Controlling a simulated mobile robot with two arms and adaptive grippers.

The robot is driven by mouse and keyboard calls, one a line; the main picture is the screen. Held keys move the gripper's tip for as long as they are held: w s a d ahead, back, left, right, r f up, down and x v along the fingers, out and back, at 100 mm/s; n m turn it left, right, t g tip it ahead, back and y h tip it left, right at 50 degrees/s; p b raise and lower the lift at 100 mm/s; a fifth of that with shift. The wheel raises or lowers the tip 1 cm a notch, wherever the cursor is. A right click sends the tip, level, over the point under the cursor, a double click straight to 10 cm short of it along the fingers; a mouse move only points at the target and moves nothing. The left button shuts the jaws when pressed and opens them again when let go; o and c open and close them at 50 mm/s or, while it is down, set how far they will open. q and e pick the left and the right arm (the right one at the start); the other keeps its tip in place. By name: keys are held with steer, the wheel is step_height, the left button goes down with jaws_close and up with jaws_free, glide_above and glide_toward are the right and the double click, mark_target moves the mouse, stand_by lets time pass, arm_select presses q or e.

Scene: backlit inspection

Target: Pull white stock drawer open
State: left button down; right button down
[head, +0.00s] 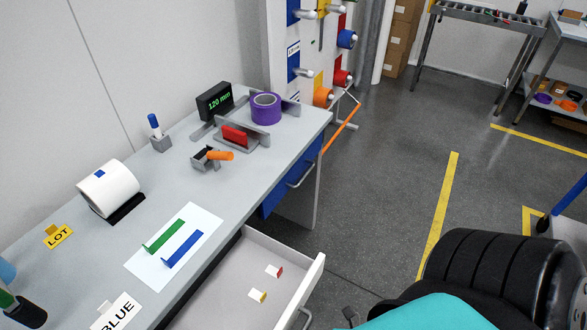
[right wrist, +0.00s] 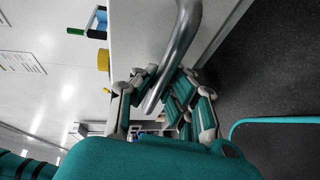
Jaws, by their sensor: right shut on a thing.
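The white stock drawer (head: 313,278) stands pulled out from under the grey workbench. The drawer's pale front (right wrist: 140,35) is beside the handle. In the head view, my teal right arm shows at the bottom, and the grip itself is not clearly seen. My left gripper is not in view.
The workbench (head: 70,275) holds a white roll (head: 108,188), a purple tape roll (head: 266,107), a display (head: 215,101) and a sheet with green and blue strips (head: 195,222). A blue drawer (head: 275,195) is farther along. The grey floor (head: 380,190) to the right is mostly clear.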

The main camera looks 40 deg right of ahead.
steer(key=c, duration=1.4)
jaws_free()
steer(key=shift+r, duration=0.1)
steer(key=shift+o, duration=0.3)
steer(key=v, duration=1.2)
